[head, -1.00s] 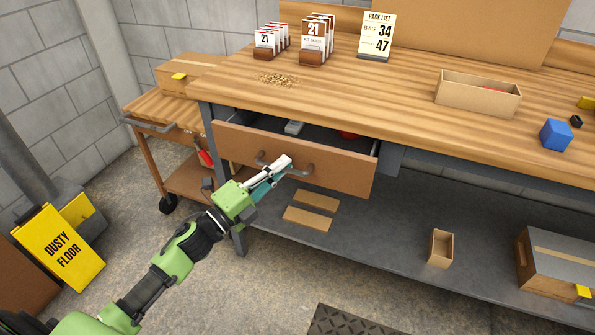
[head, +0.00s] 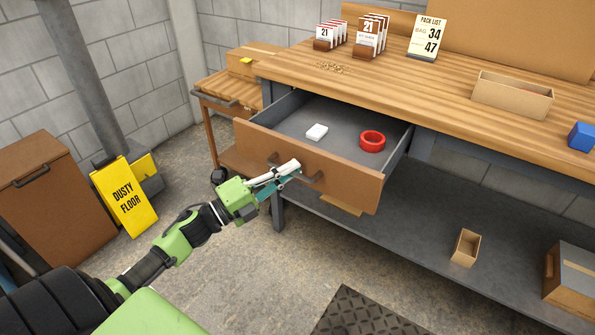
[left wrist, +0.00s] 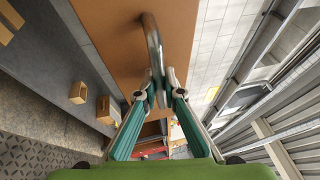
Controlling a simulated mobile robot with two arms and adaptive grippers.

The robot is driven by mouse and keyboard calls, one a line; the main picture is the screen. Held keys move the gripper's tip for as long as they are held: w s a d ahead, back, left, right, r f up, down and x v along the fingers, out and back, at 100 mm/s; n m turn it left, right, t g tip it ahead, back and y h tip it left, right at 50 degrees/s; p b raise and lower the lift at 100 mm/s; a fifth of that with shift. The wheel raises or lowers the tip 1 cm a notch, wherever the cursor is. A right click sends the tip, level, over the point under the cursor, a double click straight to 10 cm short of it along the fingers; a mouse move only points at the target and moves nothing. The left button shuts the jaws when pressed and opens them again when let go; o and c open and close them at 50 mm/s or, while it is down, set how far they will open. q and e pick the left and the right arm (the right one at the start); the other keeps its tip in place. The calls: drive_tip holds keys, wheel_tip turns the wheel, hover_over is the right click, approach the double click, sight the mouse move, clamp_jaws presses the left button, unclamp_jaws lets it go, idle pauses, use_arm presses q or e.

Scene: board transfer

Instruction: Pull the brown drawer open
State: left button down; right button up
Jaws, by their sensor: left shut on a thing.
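The brown drawer (head: 335,178) under the workbench stands well open. Inside it lie a white block (head: 316,131) and a red ring (head: 372,141). My left gripper (head: 293,168) is at the drawer's front, shut on its curved grey handle (head: 311,180). In the left wrist view the handle (left wrist: 152,42) runs between the two fingertips (left wrist: 159,85), against the brown drawer front (left wrist: 118,25). My right gripper is in neither view.
The workbench top (head: 420,82) holds card stands, a pack list sign (head: 428,37) and an open cardboard box (head: 512,96). A yellow floor sign (head: 124,196) stands at left. A small box (head: 465,247) sits on the lower shelf. The floor before the drawer is clear.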

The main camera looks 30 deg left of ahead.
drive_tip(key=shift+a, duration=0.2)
use_arm(q)
drive_tip(key=c, duration=2.4)
unclamp_jaws()
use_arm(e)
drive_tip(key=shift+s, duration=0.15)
use_arm(q)
drive_tip(key=v, duration=1.2)
drive_tip(key=shift+f, duration=0.1)
